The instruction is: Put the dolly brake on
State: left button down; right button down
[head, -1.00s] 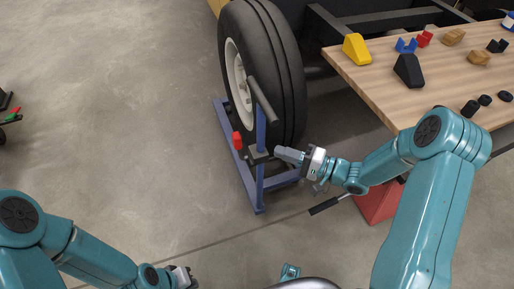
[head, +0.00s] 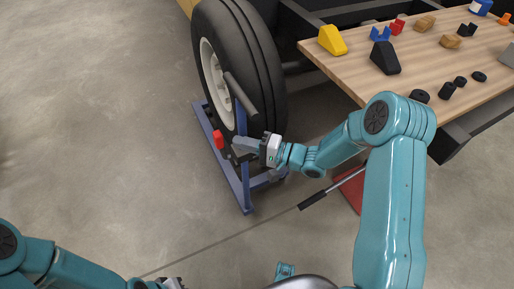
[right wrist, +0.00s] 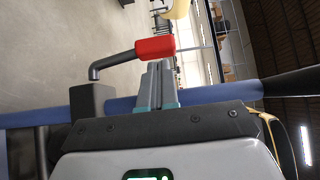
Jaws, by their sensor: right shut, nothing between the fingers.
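The dolly has a blue frame (head: 243,190) and stands around the base of a large black wheel (head: 262,75). Its brake lever has a red grip (head: 218,139). In the right wrist view the red grip (right wrist: 155,48) sits on a bent grey rod (right wrist: 108,66) that comes from a dark block (right wrist: 92,103). My right gripper (head: 237,143) is shut and empty, just right of the red grip. Its fingertips reach up to the grip's edge in the wrist view; I cannot tell whether they touch. My left gripper (head: 172,283) is low, cut by the bottom edge, away from the dolly.
A wooden table (head: 345,70) at the upper right bears a yellow wedge (head: 331,40), a black wedge (head: 385,58) and several small parts. A black-handled bar (head: 313,200) sticks out from a red jack-like thing (head: 352,190) below the table. The floor at left is clear.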

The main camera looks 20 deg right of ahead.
aim_at(219, 143)
pick_arm(q)
jog(key=shift+f, duration=0.2)
pick_arm(e)
jog(key=shift+x, duration=1.05)
